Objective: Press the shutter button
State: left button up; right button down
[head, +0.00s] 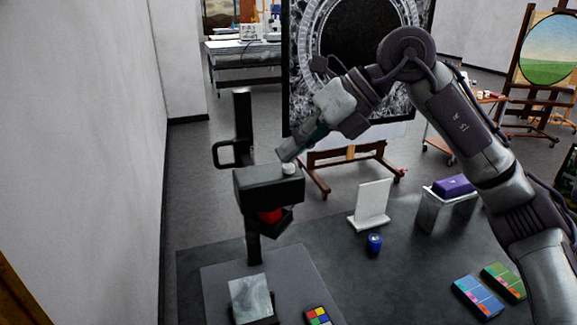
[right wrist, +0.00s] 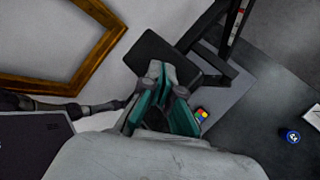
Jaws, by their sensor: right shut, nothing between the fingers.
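A black box-shaped camera (head: 268,188) sits on a dark upright stand, with a red part under it. A small pale round button (head: 289,168) is on its top face, near the right end. My right gripper (head: 285,155) is shut and empty, its fingertips pointing down right at the button; I cannot tell whether they touch it. In the right wrist view the closed teal-and-grey fingers (right wrist: 158,72) overlap the black camera body (right wrist: 148,48), and the button is hidden. My left gripper is not seen.
A white stand (head: 371,204), a blue jar (head: 375,243) and a purple case (head: 454,185) stand to the right. A gold frame (right wrist: 60,82) hangs on the wall.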

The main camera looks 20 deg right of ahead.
aim_at(293, 165)
jog(key=shift+f+b, duration=0.3)
jog(key=shift+f, duration=0.1)
dwell(0.5)
jog(key=shift+r, duration=0.15)
jog(key=shift+r+p, duration=0.75)
notch_tip(293, 165, up, 5)
jog(key=p, duration=0.4)
dwell(0.5)
